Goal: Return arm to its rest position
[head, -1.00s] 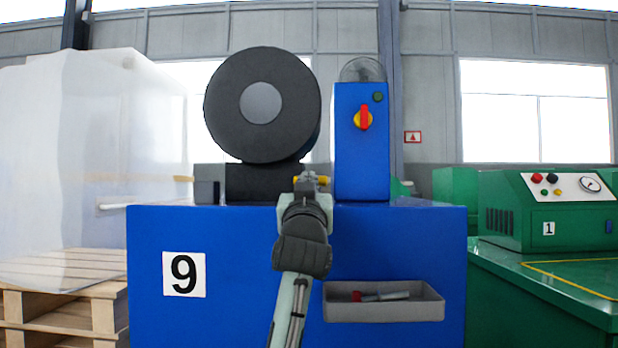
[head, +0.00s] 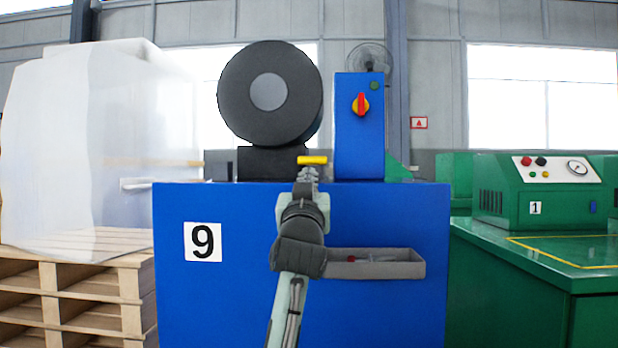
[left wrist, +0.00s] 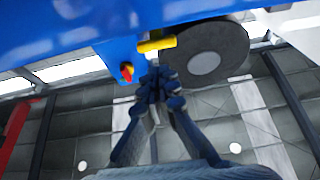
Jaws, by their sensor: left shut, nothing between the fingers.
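My left gripper (head: 308,174) is raised in front of the blue machine numbered 9 (head: 240,265). In the left wrist view its fingers (left wrist: 158,85) are together with nothing between them. A yellow handle (head: 313,160) shows just beyond the fingertips; it also shows in the left wrist view (left wrist: 157,44). I cannot tell how wide the gap between fingertips and handle is. A red and yellow switch (head: 361,104) sits on the blue upright box. My right gripper is not in view.
A grey tray (head: 400,270) is fixed on the machine's front, close to my left arm. A black wheel (head: 300,95) stands on top. Wooden pallets (head: 90,282) with a wrapped load (head: 85,150) are at left. A green machine (head: 540,255) numbered 1 is at right.

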